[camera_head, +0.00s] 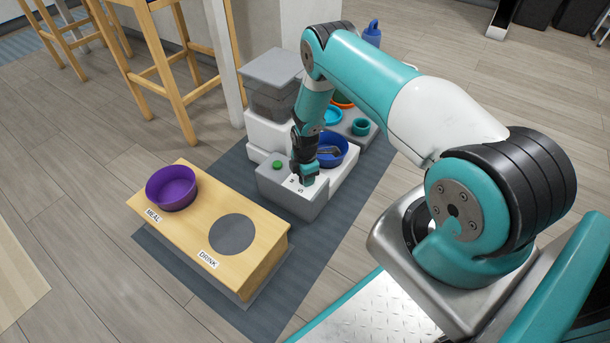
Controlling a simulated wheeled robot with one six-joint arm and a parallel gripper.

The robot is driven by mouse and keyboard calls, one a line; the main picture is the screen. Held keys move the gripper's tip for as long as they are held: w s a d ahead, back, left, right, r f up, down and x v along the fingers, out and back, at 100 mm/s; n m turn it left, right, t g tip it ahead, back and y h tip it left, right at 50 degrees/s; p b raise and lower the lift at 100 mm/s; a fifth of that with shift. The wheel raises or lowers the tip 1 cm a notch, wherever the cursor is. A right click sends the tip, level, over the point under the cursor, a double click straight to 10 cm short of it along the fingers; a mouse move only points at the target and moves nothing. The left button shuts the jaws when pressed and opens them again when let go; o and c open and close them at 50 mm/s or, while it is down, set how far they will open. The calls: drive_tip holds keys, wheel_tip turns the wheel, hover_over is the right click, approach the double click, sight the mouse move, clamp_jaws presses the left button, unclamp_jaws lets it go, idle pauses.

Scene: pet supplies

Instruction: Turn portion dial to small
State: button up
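The grey and white feeder (289,192) stands on the mat, with a green button (277,165) on its front panel. Small letters that look like S and M (296,187) are printed on the panel, just left of my gripper. My gripper (307,182) points down at the panel, at or just above its surface. The portion dial is not clearly visible; my gripper covers that spot. I cannot tell whether the fingers are open, shut or touching the dial.
A wooden stand (205,205) with a purple bowl (171,189) and MEAL and DRINK labels is at left. A grey tray (365,138) with teal dishes is behind. Wooden stools (160,70) stand back left.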

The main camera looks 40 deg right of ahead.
drive_tip(key=shift+n, duration=0.6)
drive_tip(key=o, duration=0.9)
drive_tip(key=shift+r, duration=0.1)
wheel_tip(320, 180, up, 17)
drive_tip(key=p, duration=0.7)
drive_tip(key=shift+r, duration=0.1)
